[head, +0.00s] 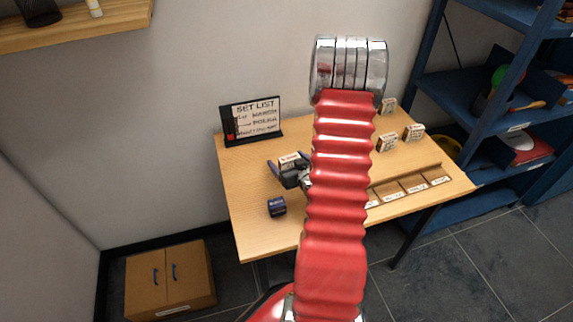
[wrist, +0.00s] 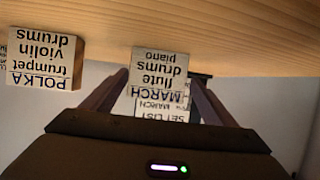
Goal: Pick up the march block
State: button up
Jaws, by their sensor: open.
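The march block (wrist: 158,72) is a pale block with a printed label reading MARCH, flute, drums, piano. It appears upside down in the inverted wrist view and stands on the wooden table. My gripper (wrist: 159,78) is open, with one dark finger on each side of the block and no clear grip on it. In the head view the gripper (head: 288,170) is over the left part of the table, and the block (head: 289,160) shows just beyond it. My red arm hides part of the table's middle.
A polka block (wrist: 43,55) stands to the left in the wrist view. The set list sign (head: 254,120) is at the table's back left. A dark blue cylinder (head: 277,207) is near the front. A labelled compartment tray (head: 440,170) and several blocks (head: 414,132) are at right.

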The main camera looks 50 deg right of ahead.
aim_at(289, 157)
jog(key=shift+s+d, duration=0.15)
jog(key=shift+s, duration=0.05)
jog(key=c, duration=1.1)
jog(key=shift+r, duration=0.2)
jog(key=shift+c, duration=0.2)
jog(key=shift+r, duration=4.85)
